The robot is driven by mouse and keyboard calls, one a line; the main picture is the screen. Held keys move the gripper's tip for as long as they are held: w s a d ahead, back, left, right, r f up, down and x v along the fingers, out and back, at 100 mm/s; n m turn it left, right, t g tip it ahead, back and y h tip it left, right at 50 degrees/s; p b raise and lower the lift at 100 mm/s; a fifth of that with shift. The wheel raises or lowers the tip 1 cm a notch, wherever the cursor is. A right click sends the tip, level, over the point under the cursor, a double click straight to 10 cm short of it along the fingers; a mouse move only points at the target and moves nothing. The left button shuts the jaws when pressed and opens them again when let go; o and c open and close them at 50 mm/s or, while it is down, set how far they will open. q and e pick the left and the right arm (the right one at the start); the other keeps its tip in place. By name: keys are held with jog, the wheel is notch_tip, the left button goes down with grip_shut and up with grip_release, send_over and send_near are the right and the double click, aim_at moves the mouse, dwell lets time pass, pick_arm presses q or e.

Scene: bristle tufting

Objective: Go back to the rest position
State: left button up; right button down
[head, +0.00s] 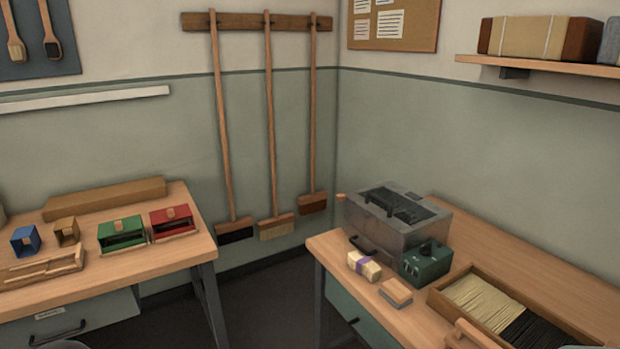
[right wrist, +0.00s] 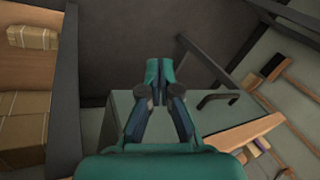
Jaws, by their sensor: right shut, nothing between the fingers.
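My right gripper (right wrist: 159,72) shows in the right wrist view, its teal fingertips together with nothing between them. It hangs clear of the things around it, with a grey-green drawer unit (right wrist: 125,108) and its dark handle (right wrist: 217,99) beyond the fingers. Neither gripper shows in the head view, and my left gripper is in no view.
The left bench (head: 190,252) carries a blue block (head: 25,240), a green box (head: 121,233) and a red box (head: 172,221). The right bench (head: 500,250) carries a grey machine (head: 375,228), a teal box (head: 426,262) and a bristle tray (head: 440,303). Floor shows between the benches.

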jog(key=s+a+f+n+g, duration=0.1)
jog(key=s+a+f+n, duration=0.15)
jog(key=s, duration=0.35)
jog(key=s+a+f+n+g+y, duration=0.1)
jog(key=s+a+f, duration=0.3)
jog(key=s, duration=0.2)
jog(key=s+a+f+n+g, duration=0.1)
jog(key=s+a+f, duration=0.25)
jog(key=s, duration=0.25)
notch_tip(320, 180, down, 34)
jog(key=b, duration=3.5)
notch_tip(320, 180, up, 37)
jog(key=p, duration=3.7)
jog(key=shift+w+d+p, duration=0.25)
jog(key=shift+d+p, duration=0.05)
jog(key=shift+p, duration=0.1)
